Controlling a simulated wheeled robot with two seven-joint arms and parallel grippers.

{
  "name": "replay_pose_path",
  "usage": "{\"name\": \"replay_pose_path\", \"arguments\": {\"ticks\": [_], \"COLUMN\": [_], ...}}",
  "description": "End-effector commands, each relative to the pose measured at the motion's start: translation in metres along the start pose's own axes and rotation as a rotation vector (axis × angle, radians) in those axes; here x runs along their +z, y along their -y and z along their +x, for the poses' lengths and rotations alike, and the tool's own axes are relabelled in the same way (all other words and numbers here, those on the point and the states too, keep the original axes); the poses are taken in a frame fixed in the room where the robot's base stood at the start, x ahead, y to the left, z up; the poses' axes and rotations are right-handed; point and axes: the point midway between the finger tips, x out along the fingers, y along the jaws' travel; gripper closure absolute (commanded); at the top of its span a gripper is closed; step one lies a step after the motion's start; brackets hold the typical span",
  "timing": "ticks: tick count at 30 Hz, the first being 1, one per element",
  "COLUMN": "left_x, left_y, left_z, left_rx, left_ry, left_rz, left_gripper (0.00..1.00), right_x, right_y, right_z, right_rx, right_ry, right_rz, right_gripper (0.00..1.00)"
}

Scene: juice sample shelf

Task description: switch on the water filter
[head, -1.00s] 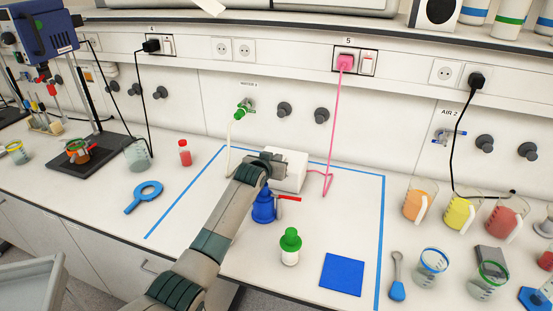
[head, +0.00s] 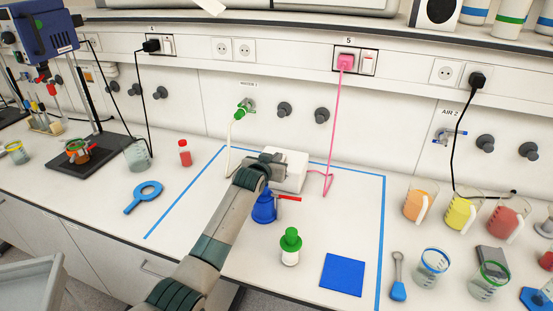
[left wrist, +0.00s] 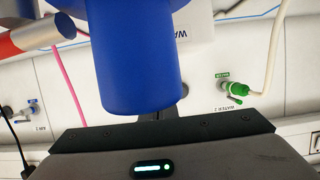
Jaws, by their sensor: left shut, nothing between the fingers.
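The water filter is a white box (head: 291,170) at the back of the blue-taped area, with a blue vessel (head: 263,208) and a red lever (head: 287,198) in front of it. In the left wrist view, the blue part (left wrist: 138,60) fills the middle and part of the white box (left wrist: 195,18) shows lettering beginning "WA". My left gripper (head: 275,167) is shut and empty, at the left side of the box; whether it touches is unclear. A pink cable (head: 331,130) runs from the box to socket 5 (head: 345,62), beside a rocker switch (head: 368,64). My right gripper is out of view.
A white hose runs to the green-fitted water tap (head: 241,110). A green-capped bottle (head: 290,246) and blue square (head: 342,274) stand in front. Beakers of coloured juice (head: 458,213) are at right, a blue ring tool (head: 144,197) at left. The taped area's right side is mostly clear.

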Motion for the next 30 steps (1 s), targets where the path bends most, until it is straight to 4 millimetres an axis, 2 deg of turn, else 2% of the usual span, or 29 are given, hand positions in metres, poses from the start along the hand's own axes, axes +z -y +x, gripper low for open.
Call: {"name": "replay_pose_path", "arguments": {"ticks": [19,26,30], "left_x": [-0.009,-0.029,-0.049], "left_y": [0.000,0.003,0.006], "left_z": [-0.002,-0.006,-0.010], "left_rx": [0.000,-0.001,-0.003], "left_ry": [-0.001,-0.001,-0.001], "left_rz": [0.000,0.000,0.000], "left_gripper": [1.00,1.00,1.00], "right_x": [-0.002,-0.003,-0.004], "right_y": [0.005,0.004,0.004], "right_z": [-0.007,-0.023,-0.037], "right_rx": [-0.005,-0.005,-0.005], "right_ry": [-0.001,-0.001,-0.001], "right_rz": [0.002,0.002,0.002], "right_gripper": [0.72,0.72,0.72]}}
